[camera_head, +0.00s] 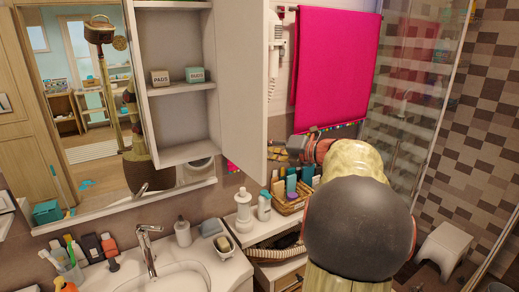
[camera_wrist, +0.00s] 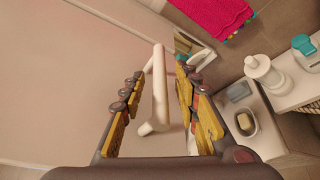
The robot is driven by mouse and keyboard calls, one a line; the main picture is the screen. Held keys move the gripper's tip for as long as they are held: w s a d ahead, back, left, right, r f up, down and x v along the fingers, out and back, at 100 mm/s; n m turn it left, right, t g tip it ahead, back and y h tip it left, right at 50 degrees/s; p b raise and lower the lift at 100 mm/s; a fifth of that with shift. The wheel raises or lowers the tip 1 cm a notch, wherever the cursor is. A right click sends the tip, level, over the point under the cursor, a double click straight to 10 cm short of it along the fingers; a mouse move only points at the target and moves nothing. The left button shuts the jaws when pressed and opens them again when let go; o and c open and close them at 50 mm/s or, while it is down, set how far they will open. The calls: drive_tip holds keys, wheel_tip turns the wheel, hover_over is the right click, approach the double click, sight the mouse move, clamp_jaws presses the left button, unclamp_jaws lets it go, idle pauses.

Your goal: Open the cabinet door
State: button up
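The white cabinet door (camera_head: 242,85) stands swung out from the cabinet (camera_head: 183,152), whose shelves show in the head view. The door's outer face (camera_wrist: 70,65) fills the left of the wrist view and bears a white bar handle (camera_wrist: 160,88). My gripper (camera_wrist: 158,75) is open, with one yellow and dark finger on each side of the handle; gaps show between the fingers and the bar. In the head view, my gripper (camera_head: 282,152) is just right of the door's lower free edge. The handle is hidden there.
A sink (camera_head: 172,279) and tap stand below the cabinet. A soap dispenser (camera_head: 183,232), a white pump bottle (camera_head: 243,210) and a basket of bottles (camera_head: 290,205) stand below the door and gripper. A pink towel (camera_head: 336,68) hangs at right.

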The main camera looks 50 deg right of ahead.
drive_tip(key=v, duration=1)
drive_tip(key=shift+s, duration=0.35)
